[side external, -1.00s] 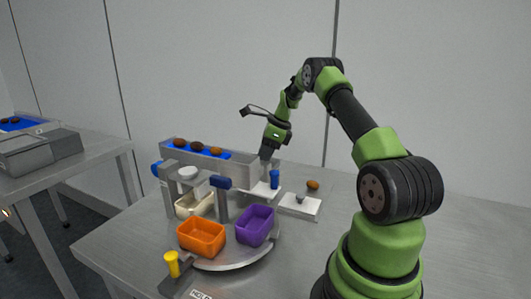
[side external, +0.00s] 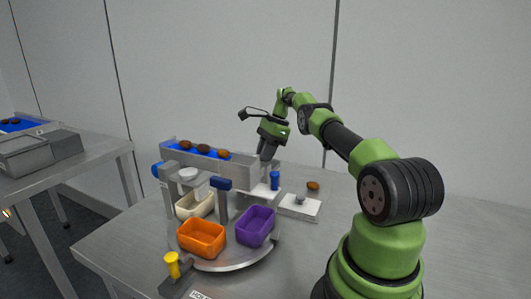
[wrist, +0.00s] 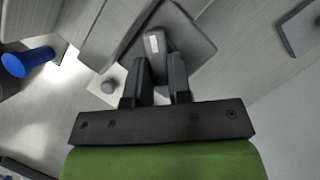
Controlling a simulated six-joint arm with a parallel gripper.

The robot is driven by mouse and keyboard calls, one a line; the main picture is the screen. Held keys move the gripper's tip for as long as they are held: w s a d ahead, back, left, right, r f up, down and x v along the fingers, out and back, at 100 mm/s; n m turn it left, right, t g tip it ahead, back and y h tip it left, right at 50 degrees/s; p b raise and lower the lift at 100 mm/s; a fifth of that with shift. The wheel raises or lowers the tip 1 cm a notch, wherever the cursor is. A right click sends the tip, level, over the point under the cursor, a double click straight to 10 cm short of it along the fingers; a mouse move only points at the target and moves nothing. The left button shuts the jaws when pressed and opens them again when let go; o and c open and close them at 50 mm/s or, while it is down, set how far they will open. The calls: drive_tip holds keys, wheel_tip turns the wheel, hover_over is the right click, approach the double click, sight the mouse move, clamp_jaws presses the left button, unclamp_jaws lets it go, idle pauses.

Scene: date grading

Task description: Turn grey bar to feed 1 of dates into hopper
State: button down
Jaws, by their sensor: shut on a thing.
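Three brown dates (side external: 203,149) lie in a row on the blue belt (side external: 172,146) of a raised grey trough (side external: 235,172). My gripper (side external: 265,157) is at the right end of this trough, pointing down. In the wrist view its two dark fingers (wrist: 160,78) are closed around the grey bar (wrist: 155,44), which has a pale mark on top. The bar is mostly hidden by the gripper in the side view. I cannot tell which part is the hopper.
A blue-topped post (side external: 275,180) stands just right of the trough. A white plate (side external: 300,207) with a knob and a loose date (side external: 313,186) are further right. Orange (side external: 202,238), purple (side external: 256,226) and cream (side external: 188,207) bins stand in front. The front right tabletop is clear.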

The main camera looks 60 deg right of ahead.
idle(0.7)
drive_tip(key=c, duration=1.3)
unclamp_jaws()
drive_tip(key=shift+m, duration=0.3)
